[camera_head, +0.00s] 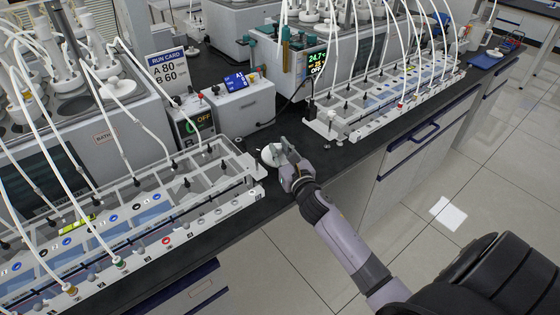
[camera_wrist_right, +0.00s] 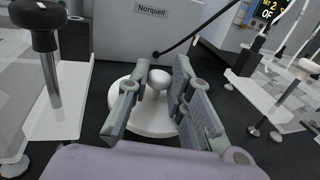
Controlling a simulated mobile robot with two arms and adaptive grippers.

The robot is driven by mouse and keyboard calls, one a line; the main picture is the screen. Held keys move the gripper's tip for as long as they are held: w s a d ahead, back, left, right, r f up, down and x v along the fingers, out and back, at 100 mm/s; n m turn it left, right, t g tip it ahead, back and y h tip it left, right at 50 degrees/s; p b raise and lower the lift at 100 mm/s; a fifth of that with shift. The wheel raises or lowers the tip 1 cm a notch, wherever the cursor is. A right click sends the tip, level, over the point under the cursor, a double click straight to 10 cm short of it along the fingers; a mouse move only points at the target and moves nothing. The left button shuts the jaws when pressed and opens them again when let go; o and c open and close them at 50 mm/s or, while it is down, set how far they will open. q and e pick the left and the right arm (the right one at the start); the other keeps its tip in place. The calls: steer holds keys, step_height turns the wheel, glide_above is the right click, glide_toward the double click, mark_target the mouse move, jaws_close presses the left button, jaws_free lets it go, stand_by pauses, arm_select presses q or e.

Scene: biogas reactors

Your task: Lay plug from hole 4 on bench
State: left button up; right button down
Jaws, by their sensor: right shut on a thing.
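A white plug (camera_head: 268,156) with a round disc and a ball-shaped knob is at the black bench top (camera_head: 290,128), in the gap between two racks. It also shows in the right wrist view (camera_wrist_right: 152,120), disc low and knob up. My right gripper (camera_head: 281,152) has its fingers on either side of the knob and is shut on it; the fingers also show in the right wrist view (camera_wrist_right: 157,88). The disc looks level and at the bench surface; whether it bears on it I cannot tell. My left gripper is out of view. Hole 4 cannot be picked out.
A long rack (camera_head: 245,200) with bottles and tubes stands left of the plug, another rack (camera_head: 345,128) right of it. Behind is a grey Norquell box (camera_head: 245,108) with a black cable. Bare bench lies around the plug; the bench's front edge is close.

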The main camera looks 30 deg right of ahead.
mark_target(280, 157)
steer(key=shift+f+b, duration=0.35)
steer(key=shift+f, duration=1.45)
steer(key=shift+f, duration=0.1)
steer(key=c, duration=1.4)
jaws_free()
steer(key=shift+c, duration=0.2)
steer(key=s+a+b, duration=0.1)
steer(key=s+a, duration=0.1)
steer(key=s, duration=1)
steer(key=shift+b, duration=0.3)
steer(key=shift+a, duration=0.1)
